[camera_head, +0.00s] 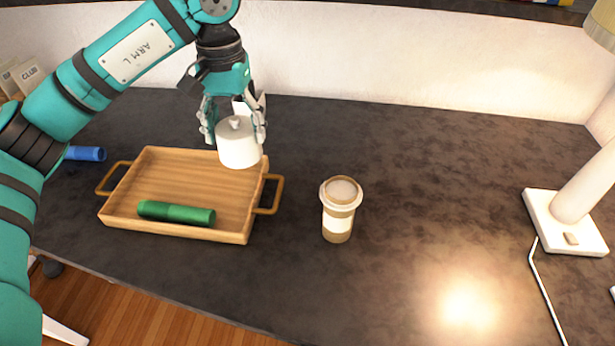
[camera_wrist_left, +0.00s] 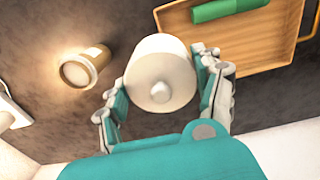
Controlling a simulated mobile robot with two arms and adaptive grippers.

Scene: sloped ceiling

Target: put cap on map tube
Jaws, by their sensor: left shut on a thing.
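My left gripper (camera_head: 234,118) is shut on a white round cap-like piece (camera_head: 239,148) with a small knob on top. It is upright, in front of the tray's back right corner in the head view; its height above the table is unclear. In the left wrist view the white piece (camera_wrist_left: 160,70) sits between the two fingers of the left gripper (camera_wrist_left: 157,78), knob facing the camera. A green tube (camera_head: 176,213) lies on its side in the tray. A blue tube (camera_head: 86,153) lies at the far left, partly behind my arm. I cannot tell which is the map tube. My right gripper is not in view.
The wooden tray (camera_head: 250,215) has two side handles. A coffee cup (camera_head: 338,222) stands right of it, also in the left wrist view (camera_wrist_left: 82,68). A white lamp (camera_head: 575,205) with a cord stands at the right. The dark table (camera_head: 450,200) between cup and lamp is clear.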

